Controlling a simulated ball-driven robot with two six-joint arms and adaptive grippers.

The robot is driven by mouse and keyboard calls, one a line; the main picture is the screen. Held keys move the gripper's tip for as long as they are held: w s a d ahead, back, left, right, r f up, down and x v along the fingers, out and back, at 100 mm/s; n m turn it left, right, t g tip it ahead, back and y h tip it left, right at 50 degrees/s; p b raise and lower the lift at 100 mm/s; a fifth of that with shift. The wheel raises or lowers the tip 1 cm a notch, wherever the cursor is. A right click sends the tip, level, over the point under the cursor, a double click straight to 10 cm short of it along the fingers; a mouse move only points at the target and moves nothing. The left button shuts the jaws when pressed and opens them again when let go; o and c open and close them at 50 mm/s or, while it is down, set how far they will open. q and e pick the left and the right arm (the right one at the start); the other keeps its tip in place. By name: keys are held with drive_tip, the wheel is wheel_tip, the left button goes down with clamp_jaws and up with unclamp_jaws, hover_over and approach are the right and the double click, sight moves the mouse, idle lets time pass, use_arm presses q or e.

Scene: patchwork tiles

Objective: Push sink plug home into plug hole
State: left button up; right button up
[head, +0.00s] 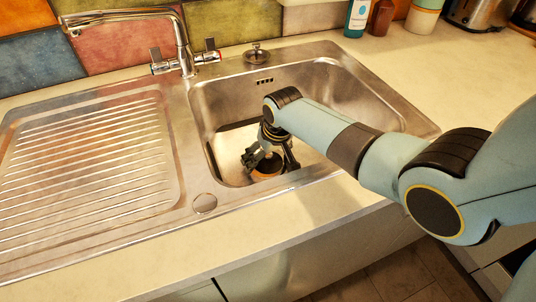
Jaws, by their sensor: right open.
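My right gripper (268,158) is down inside the sink bowl, near its front left, with its fingers pointing down. It is open, with its fingers spread above and around a round orange-brown thing (266,174) low in the bowl. That thing may be the sink plug, but the fingers cover much of it. I cannot tell whether the fingers touch it. The plug hole cannot be made out; the gripper and arm hide part of the bowl floor. My left gripper is out of view.
The steel sink bowl (215,104) has walls close around my right gripper. A mixer tap (184,50) stands at the back left, with a round metal fitting (257,57) on the rear rim. The ribbed drainer (85,150) is clear. Bottles (357,18) stand at the back right.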

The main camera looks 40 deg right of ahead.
sight(275, 170)
drive_tip(key=v, duration=1.2)
idle(0.3)
